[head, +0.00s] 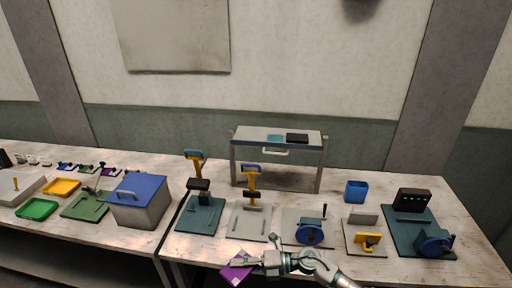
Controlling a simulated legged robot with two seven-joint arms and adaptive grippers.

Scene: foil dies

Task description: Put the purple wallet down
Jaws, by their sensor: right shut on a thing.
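The purple wallet (234,270) is at the bottom of the head view, near the front edge of the right table. My right gripper (257,263) reaches in from the lower right and is shut on the wallet. The wallet is tilted, and part of it is covered by the gripper's fingers. I cannot tell whether it touches the table. My left gripper does not show.
Several devices stand behind the wallet, including a grey-based press (249,222), a teal-based press (202,216) and a blue-wheeled device (309,232). A blue-lidded box (139,200) stands on the left table. A raised stand (277,137) and a blue cup (355,191) are further back.

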